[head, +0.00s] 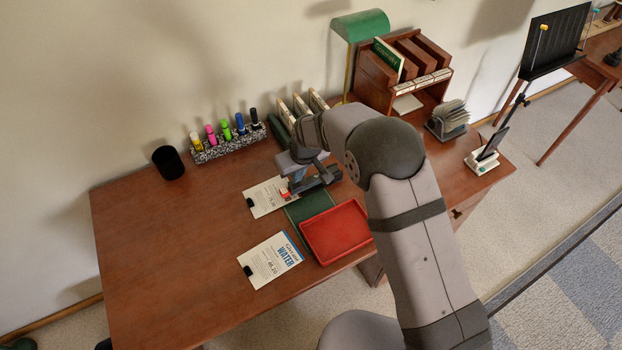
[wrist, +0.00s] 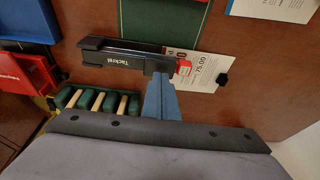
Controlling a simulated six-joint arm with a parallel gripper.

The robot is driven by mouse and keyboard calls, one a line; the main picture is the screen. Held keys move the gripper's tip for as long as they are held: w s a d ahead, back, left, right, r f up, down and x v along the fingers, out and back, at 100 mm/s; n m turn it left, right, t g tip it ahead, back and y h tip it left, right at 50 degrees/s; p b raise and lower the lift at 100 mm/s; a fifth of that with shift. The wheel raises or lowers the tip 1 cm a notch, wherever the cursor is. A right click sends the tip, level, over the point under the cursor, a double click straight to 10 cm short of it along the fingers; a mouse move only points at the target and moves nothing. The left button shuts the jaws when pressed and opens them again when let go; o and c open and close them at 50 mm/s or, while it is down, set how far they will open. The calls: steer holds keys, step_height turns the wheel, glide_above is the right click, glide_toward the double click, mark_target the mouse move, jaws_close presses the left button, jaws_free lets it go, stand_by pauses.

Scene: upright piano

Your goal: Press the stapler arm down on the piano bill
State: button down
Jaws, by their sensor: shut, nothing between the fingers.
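A black stapler marked "Tacknit" (wrist: 122,60) lies on the desk; in the head view it is the dark bar (head: 318,182) beside my wrist. Its front end reaches over the edge of a white bill showing 75.00 (wrist: 206,72), also in the head view (head: 262,198). A small red piece (wrist: 184,67) shows at the stapler's front end over the bill. My gripper (wrist: 158,80) is shut and empty, its blue-grey fingertips at the stapler's front end. I cannot tell whether they touch it. In the head view my gripper (head: 288,172) is partly hidden by my arm.
A red tray (head: 338,232) and a dark green mat (head: 305,207) lie in front of the stapler. A water bill (head: 271,261) lies nearer the front edge. Several markers in a holder (head: 228,143) and a black cup (head: 168,162) stand behind. The desk's left side is clear.

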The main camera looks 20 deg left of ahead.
steer(key=shift+f+b, duration=0.65)
steer(key=shift+f, duration=0.3)
step_height(320, 180, up, 8)
steer(key=p, duration=0.5)
stand_by(0.7)
stand_by(0.4)
